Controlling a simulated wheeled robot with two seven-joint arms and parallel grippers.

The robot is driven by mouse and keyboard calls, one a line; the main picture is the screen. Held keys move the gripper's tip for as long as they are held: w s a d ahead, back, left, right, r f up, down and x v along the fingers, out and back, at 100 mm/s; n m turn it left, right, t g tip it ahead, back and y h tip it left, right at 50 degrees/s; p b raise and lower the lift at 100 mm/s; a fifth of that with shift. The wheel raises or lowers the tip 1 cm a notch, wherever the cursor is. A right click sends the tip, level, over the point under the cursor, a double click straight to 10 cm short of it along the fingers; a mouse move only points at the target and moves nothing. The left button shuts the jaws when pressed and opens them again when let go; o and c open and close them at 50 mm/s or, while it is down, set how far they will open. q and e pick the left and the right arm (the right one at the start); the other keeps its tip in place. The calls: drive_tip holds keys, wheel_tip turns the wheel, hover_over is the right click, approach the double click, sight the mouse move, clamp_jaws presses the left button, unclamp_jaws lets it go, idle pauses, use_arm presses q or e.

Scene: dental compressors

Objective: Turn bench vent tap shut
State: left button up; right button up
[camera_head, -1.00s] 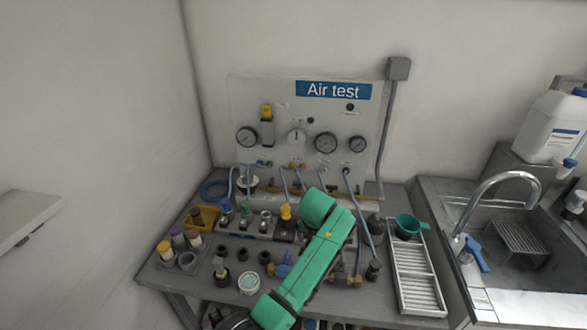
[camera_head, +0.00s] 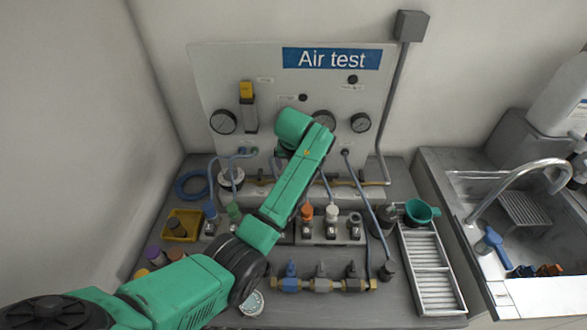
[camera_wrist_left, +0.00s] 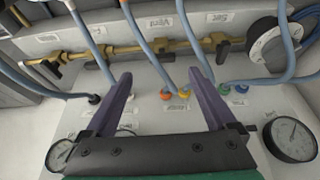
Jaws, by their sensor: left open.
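My left gripper (camera_wrist_left: 159,80) is open and empty in the left wrist view, its two purple fingers spread apart. In the head view its fingers are hidden behind my green wrist, which is in front of the panel. A brass pipe (camera_wrist_left: 100,64) with dark-handled taps runs beyond the fingertips in the wrist view. A "Vent" label (camera_wrist_left: 152,22) is on the ledge beside this pipe, and a dark tap handle (camera_wrist_left: 222,50) shows near the "Set" label (camera_wrist_left: 218,16). I cannot tell which handle is the vent tap or how it is turned. My right gripper is not in view.
Blue hoses (camera_wrist_left: 185,30) cross the pipe near the fingers. The "Air test" panel (camera_head: 270,75) carries gauges. On the bench are a manifold with several handles (camera_head: 320,285), a yellow tray (camera_head: 198,217) and a slatted tray (camera_head: 404,250). A sink is at right.

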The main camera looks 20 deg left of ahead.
use_arm(q)
drive_tip(key=x, duration=0.7)
drive_tip(key=shift+w+a+r, duration=0.15)
drive_tip(key=shift+w+a, duration=0.15)
drive_tip(key=shift+a, duration=0.1)
drive_tip(key=shift+f, duration=0.25)
drive_tip(key=shift+d, duration=0.1)
drive_tip(key=shift+s, duration=0.1)
drive_tip(key=c, duration=1.4)
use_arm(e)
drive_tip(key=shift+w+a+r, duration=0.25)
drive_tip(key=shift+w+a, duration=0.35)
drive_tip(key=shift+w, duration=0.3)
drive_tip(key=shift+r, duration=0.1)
